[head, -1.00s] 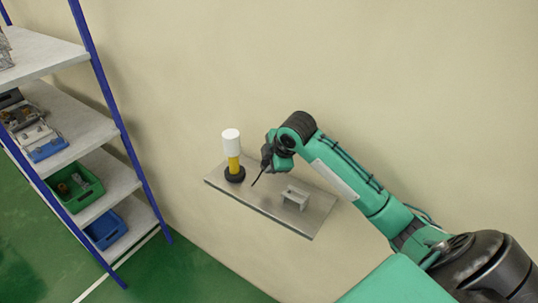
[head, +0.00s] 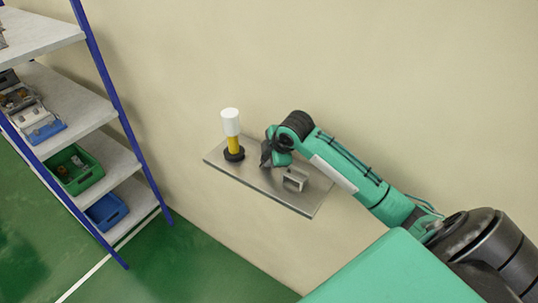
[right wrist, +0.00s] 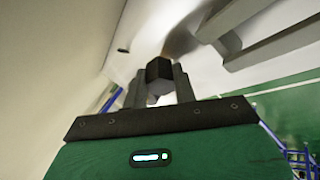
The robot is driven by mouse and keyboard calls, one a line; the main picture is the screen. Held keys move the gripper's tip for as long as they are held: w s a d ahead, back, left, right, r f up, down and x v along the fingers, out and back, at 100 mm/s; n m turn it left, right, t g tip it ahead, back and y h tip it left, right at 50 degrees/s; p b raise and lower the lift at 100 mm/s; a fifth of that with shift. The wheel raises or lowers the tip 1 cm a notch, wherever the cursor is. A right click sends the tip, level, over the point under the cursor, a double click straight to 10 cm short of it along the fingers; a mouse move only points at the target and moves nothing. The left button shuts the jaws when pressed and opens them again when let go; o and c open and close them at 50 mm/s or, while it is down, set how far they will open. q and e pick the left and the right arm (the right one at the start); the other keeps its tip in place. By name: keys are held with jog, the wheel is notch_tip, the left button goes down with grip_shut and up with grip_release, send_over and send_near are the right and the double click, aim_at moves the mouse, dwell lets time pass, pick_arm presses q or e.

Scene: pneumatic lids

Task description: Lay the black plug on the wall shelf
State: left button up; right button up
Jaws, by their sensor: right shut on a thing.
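The wall shelf (head: 258,182) is a grey plate fixed to the beige wall. My right gripper (head: 266,161) is over its middle, low near the surface. In the right wrist view its fingers (right wrist: 160,84) are shut on the black plug (right wrist: 159,69), a small dark block. In the head view the plug cannot be told apart from the dark fingers, and I cannot tell whether it touches the shelf. My left gripper is not in view.
A yellow post with a white top (head: 232,124) stands in a black ring on the shelf, left of my gripper. A grey bracket (head: 295,180) stands close on the right. A blue-framed rack (head: 115,105) with bins stands at the left.

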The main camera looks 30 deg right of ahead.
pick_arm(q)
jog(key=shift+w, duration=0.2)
pick_arm(e)
jog(key=o, duration=1.1)
jog(key=shift+p+v, duration=0.45)
jog(key=shift+v, duration=0.85)
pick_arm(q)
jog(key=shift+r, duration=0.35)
pick_arm(e)
jog(key=shift+v, duration=2.25)
jog(key=shift+w, duration=0.1)
